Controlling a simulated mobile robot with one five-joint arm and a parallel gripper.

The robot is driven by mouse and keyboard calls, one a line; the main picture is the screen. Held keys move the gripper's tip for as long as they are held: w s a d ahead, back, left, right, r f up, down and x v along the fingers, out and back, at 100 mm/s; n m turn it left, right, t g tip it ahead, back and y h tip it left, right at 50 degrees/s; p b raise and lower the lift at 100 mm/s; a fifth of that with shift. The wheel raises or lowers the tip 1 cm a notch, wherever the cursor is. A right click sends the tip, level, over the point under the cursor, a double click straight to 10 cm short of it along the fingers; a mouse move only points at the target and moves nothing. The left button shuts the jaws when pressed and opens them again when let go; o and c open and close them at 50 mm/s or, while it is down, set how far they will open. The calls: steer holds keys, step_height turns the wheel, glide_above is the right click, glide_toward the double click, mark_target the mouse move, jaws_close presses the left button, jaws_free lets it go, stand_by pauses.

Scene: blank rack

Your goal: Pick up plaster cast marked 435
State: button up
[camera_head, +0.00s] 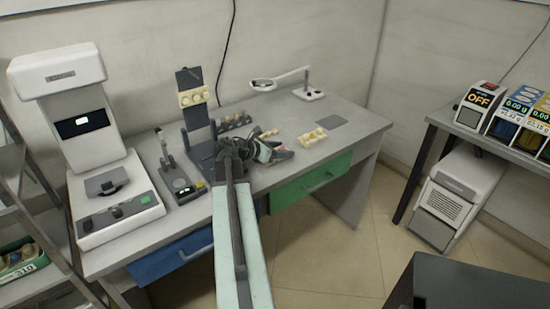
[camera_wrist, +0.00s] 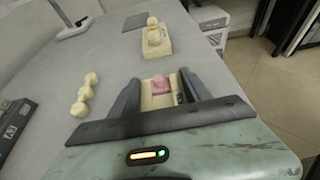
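My gripper (camera_head: 280,154) is low over the right half of the grey desk. In the wrist view its two dark fingers (camera_wrist: 162,84) stand apart on either side of a cream plaster cast (camera_wrist: 158,101) with a pink patch on top. I cannot tell whether the fingers touch it. A small dark mark shows at its right side, but no number is readable. The gripper's crossbar hides its near end. Another cream cast (camera_wrist: 157,42) lies beyond; in the head view it is right of my gripper (camera_head: 312,138). A lobed cream piece (camera_wrist: 84,94) lies to the left.
A magnifier lamp (camera_head: 310,92) stands at the back of the desk (camera_head: 350,139), near a dark pad (camera_head: 331,122). An upright dark stand with cream pieces (camera_head: 193,97) and a white machine (camera_head: 80,125) are left.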

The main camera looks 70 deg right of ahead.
steer(key=c, duration=1)
